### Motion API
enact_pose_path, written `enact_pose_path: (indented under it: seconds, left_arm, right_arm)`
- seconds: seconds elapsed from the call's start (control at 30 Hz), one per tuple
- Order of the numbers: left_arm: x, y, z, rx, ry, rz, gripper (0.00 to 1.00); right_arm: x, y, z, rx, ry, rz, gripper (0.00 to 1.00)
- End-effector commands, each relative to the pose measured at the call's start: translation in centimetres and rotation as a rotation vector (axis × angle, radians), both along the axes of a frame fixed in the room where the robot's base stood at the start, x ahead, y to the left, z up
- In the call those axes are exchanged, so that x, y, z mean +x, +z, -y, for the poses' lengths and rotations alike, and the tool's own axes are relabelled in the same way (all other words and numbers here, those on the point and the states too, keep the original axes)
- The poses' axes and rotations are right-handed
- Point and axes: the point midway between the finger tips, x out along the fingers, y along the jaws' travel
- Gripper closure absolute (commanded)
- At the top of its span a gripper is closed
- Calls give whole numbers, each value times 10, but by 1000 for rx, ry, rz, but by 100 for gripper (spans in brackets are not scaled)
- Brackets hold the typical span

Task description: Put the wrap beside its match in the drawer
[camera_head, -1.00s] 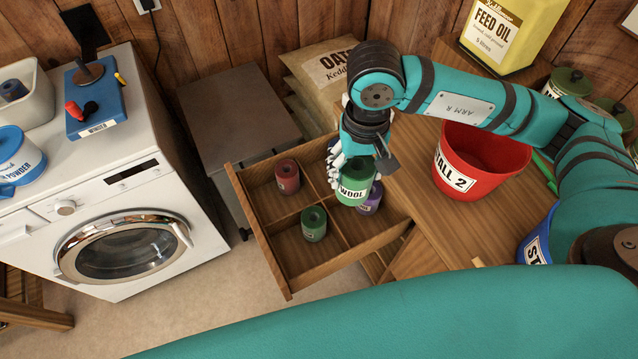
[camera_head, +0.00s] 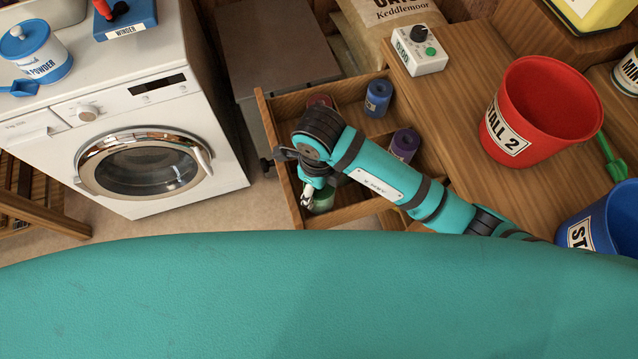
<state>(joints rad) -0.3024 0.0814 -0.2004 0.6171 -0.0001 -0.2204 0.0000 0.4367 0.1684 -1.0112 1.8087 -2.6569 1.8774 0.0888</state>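The open wooden drawer (camera_head: 294,192) is split into compartments. A red wrap (camera_head: 319,101) sits at the back left, partly hidden by my arm. A blue wrap (camera_head: 377,98) stands at the back right and a purple wrap (camera_head: 404,144) at the right. My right gripper (camera_head: 309,195) points down into the front-left compartment. Green wrap (camera_head: 323,201) shows right at its fingers, mostly covered by my wrist. I cannot tell whether this is one green wrap or two, or whether the fingers still grip. My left gripper is out of view.
A red bucket (camera_head: 545,112) marked STALL 2, a white timer box (camera_head: 419,50) and a blue bucket (camera_head: 605,222) stand on the wooden top right of the drawer. A washing machine (camera_head: 140,120) stands left, with floor between.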

Motion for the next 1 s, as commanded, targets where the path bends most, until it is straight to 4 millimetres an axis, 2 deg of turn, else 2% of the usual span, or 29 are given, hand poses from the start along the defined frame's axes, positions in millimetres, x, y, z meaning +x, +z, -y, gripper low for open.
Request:
enact_pose_path:
  seconds: [0.6,1.0]
  left_arm:
    - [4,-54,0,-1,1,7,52]
    - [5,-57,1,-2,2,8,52]
  right_arm:
    - [0,-61,0,0,3,0,78]
    - [0,-65,1,0,4,0,78]
